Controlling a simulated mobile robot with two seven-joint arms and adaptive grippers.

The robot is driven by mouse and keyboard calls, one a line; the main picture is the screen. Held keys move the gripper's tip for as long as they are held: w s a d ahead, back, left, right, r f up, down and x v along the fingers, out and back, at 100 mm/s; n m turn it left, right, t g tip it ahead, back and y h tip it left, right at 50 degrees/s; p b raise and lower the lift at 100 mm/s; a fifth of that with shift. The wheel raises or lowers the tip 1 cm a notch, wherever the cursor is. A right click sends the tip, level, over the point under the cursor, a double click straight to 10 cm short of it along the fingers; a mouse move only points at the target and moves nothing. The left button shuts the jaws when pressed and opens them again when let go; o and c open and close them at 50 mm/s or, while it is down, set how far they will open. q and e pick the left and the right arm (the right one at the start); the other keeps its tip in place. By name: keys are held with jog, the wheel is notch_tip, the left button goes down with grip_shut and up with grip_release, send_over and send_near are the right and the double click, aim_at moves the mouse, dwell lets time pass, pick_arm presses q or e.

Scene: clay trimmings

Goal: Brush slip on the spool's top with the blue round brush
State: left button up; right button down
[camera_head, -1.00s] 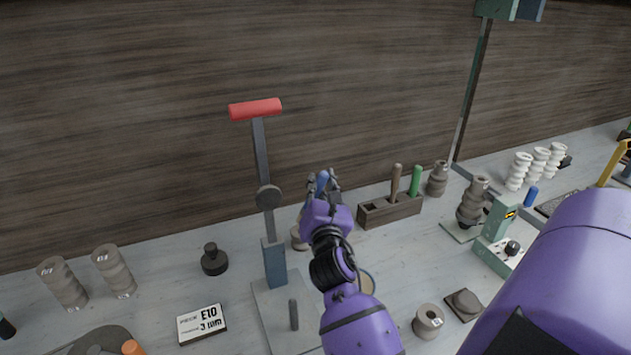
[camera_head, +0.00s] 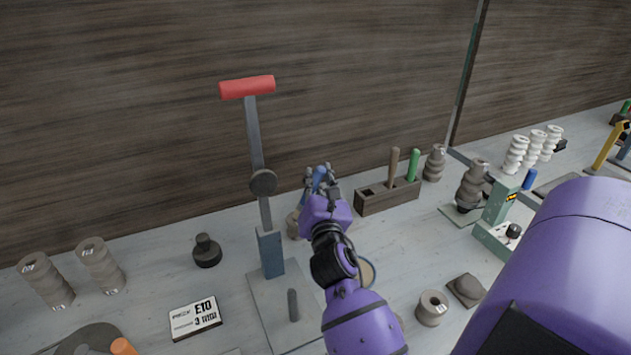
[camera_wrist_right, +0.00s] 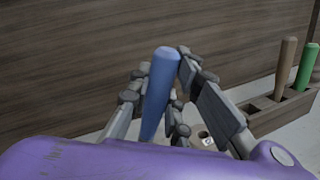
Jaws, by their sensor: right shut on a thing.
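The blue round brush (camera_head: 319,175) is held by its handle in my right gripper (camera_head: 321,183). Its blue handle (camera_wrist_right: 160,85) stands nearly upright between the fingers in the right wrist view; its bristles are hidden. A grey-brown clay piece (camera_head: 293,224), possibly the spool, stands partly hidden behind the gripper. I cannot tell whether the brush touches it. A small pale part with a dark hole (camera_wrist_right: 206,138) shows between the fingers in the wrist view. A round dish (camera_head: 367,273), perhaps the slip, is partly covered by my right arm. My left gripper is not in view.
A wooden block (camera_head: 372,200) with a brown and a green handle stands right of the gripper. A lever press with a red grip (camera_head: 247,87) stands left. A short hollow clay piece (camera_head: 432,309) lies front right. Ribbed clay pieces (camera_head: 472,187) stand farther right.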

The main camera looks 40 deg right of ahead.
jog(key=shift+w+d, duration=0.45)
jog(key=shift+d, duration=0.15)
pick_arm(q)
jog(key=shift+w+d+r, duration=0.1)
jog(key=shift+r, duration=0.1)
pick_arm(e)
jog(key=shift+w+d, duration=0.55)
jog(key=shift+d, duration=0.15)
jog(key=shift+f, duration=0.1)
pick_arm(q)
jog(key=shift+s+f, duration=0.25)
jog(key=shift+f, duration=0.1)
pick_arm(e)
jog(key=shift+f, duration=0.4)
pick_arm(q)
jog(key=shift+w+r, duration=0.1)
pick_arm(e)
jog(key=shift+r, duration=0.1)
jog(key=shift+r, duration=0.3)
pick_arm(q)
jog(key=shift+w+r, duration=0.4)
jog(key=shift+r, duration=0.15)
pick_arm(e)
jog(key=shift+a, duration=0.15)
